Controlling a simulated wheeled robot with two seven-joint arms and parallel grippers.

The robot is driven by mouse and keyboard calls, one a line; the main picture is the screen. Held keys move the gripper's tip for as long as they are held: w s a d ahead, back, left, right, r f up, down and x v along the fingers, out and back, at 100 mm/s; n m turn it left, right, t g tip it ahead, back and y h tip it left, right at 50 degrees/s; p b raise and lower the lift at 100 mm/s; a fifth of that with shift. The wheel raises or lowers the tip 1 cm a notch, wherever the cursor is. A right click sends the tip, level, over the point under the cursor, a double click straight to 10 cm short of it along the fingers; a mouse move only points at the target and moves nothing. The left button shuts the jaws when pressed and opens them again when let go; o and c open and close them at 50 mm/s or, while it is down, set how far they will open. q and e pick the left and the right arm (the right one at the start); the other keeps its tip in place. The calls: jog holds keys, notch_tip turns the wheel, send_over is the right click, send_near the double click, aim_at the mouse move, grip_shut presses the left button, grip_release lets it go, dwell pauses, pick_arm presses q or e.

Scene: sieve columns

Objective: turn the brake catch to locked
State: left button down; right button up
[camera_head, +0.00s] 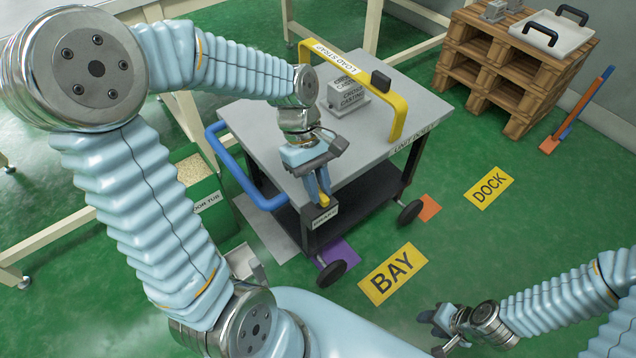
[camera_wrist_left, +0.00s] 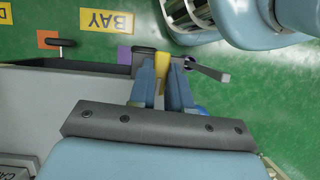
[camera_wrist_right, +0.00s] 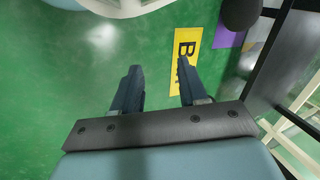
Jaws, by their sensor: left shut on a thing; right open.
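The brake catch is a small yellow lever (camera_head: 324,201) on a dark block with a "BRAKE" label (camera_head: 324,217) at the near corner of the cart (camera_head: 262,135). My left gripper (camera_head: 318,188) reaches down onto it, and its fingers are shut on the catch. In the left wrist view the yellow catch (camera_wrist_left: 161,61) shows between the blue fingers (camera_wrist_left: 162,75). The fingers hide part of the catch, and I cannot read its setting. My right gripper (camera_head: 438,331) is open and empty, low at the right; its spread fingers (camera_wrist_right: 157,80) show in the right wrist view.
The cart carries a casting (camera_head: 343,98) under a yellow load strap (camera_head: 398,110), with a blue handle (camera_head: 240,180) at left. A purple mark (camera_head: 343,251) and a "BAY" sign (camera_head: 392,273) lie near its wheels. A tub (camera_head: 204,195) stands left. A pallet stack (camera_head: 505,70) stands back right.

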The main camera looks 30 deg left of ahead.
pick_arm(q)
jog(key=m+p, duration=0.1)
jog(key=m, duration=0.1)
jog(key=m+g+y+p, duration=0.1)
jog(key=shift+w+r+m, duration=0.1)
jog(key=shift+r+m, duration=0.1)
jog(key=shift+m, duration=0.2)
jog(key=m+y+p, duration=0.1)
jog(key=m, duration=0.1)
jog(key=m+g+p, duration=0.1)
jog(key=m, duration=0.2)
jog(key=shift+w+d+f+y+p, duration=0.1)
jog(key=shift+d+y+p, duration=0.1)
jog(key=shift+y+p, duration=0.2)
jog(key=m+y+p, duration=0.1)
jog(key=m, duration=0.3)
jog(key=shift+d, duration=0.1)
jog(key=shift+d+m+y, duration=0.1)
jog(key=shift+m+y, duration=0.9)
jog(key=shift+m, duration=1.2)
pick_arm(e)
notch_tip(320, 180, up, 6)
jog(key=a, duration=0.1)
jog(key=shift+s+a+r, duration=0.2)
jog(key=shift+s+a, duration=0.1)
pick_arm(q)
jog(key=shift+f, duration=0.1)
jog(key=c, duration=1.1)
grip_release()
jog(key=shift+o, duration=0.2)
